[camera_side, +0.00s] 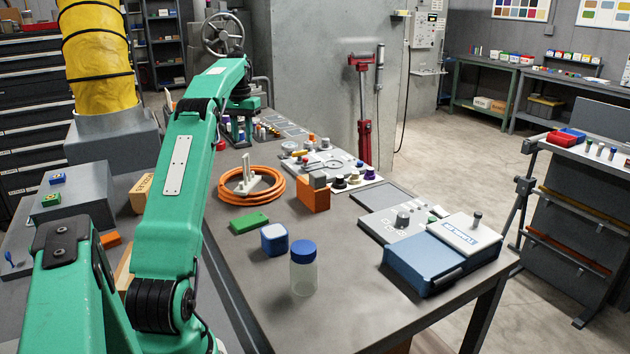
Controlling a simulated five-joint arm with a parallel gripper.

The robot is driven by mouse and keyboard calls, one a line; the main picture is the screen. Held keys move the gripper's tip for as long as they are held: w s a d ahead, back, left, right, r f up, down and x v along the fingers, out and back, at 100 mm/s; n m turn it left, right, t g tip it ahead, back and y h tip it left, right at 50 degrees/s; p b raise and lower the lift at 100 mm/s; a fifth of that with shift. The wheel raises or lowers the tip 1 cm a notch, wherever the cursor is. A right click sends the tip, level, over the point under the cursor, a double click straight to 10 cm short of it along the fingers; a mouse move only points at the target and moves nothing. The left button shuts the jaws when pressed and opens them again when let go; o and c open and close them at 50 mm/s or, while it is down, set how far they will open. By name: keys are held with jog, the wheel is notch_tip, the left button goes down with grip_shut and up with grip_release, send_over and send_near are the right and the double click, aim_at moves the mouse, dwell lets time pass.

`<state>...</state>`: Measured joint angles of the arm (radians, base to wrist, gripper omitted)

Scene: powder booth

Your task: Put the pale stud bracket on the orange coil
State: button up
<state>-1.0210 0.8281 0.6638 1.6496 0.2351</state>
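The orange coil (272,196) lies flat on the grey bench, left of the bench's middle. The pale stud bracket (246,183), an off-white piece with an upright post, stands within the coil's outline. I cannot tell whether its base rests on the coil's loops or on the bench inside them. My green arm reaches over the bench from the lower left, and its end hangs behind the coil. My gripper (240,132) is small there, among other items, and apart from the bracket. Its fingers are too unclear to tell open from shut.
A green block (249,222), a blue-and-white cube (274,239) and a blue-capped jar (303,272) stand in front of the coil. An orange block (314,196) is to its right. A blue case (438,262) sits at the right edge.

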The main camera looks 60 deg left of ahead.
jog(key=shift+r, duration=1.15)
jog(key=w+d+r+m+t+y, duration=0.15)
jog(key=w+d+r, duration=0.25)
jog(key=d, duration=1)
jog(key=w+d+r+m+t, duration=0.1)
jog(key=w+d+r+m, duration=0.3)
jog(key=d, duration=0.9)
jog(key=s+d+f+t, duration=0.1)
jog(key=s+d, duration=0.2)
jog(key=d, duration=0.4)
jog(key=s+d+f, duration=0.1)
jog(key=s+d, duration=0.3)
jog(key=d, duration=0.4)
jog(key=s+d+f+m+t+h, duration=0.1)
jog(key=s+d+f+m+t, duration=0.1)
jog(key=s+d+f, duration=0.6)
jog(key=shift+s+d+f+m, duration=0.35)
jog(key=shift+s+d+m, duration=0.45)
jog(key=shift+s, duration=0.35)
